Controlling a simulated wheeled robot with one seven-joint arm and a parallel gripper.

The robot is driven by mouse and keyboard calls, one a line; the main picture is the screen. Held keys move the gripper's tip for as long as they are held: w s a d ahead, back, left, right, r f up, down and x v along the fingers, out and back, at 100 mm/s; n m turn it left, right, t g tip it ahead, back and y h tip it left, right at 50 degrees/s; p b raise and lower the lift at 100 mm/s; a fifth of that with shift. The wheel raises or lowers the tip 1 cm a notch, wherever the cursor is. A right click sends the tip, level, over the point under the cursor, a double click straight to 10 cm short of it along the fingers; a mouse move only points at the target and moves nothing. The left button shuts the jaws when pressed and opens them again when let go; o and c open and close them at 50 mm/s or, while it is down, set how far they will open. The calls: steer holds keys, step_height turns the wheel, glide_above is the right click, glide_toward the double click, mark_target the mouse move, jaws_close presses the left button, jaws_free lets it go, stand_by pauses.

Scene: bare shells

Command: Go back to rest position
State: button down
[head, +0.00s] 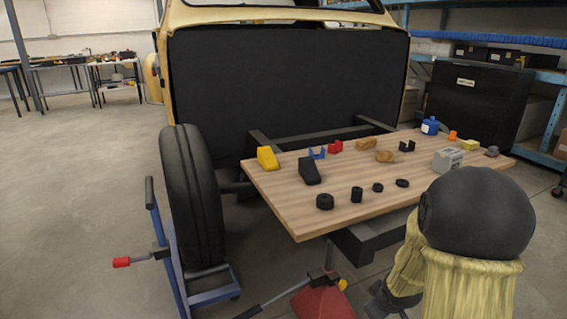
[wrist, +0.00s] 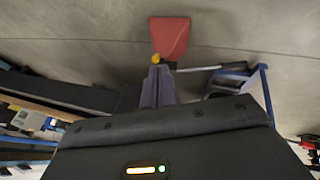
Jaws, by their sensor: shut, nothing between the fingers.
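My gripper shows in the wrist view (wrist: 158,75) with its two fingers together and nothing between them. It points down toward the concrete floor, below the level of the wooden tabletop (head: 290,200). In the head view my arm covers the lower right, and a dark part of its end shows low at the bottom edge; the fingertips cannot be made out there.
A red base (wrist: 170,38) lies on the floor beyond my fingertips. A blue wheeled frame (head: 210,295) stands by the car tire (head: 190,195). The tabletop holds several small parts, including a yellow block (head: 267,158) and a blue bottle (head: 430,126). Floor at left is clear.

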steer(key=s+a+r+m+g+p, duration=0.3)
steer(key=s+a+r+m, duration=0.5)
steer(key=s, duration=0.6)
step_height(320, 180, up, 39)
steer(key=n+p, duration=0.1)
steer(key=p, duration=3.6)
steer(key=shift+w+a+y, duration=0.35)
steer(key=shift+y, duration=0.05)
steer(key=shift+f, duration=0.15)
steer(key=shift+a, duration=0.1)
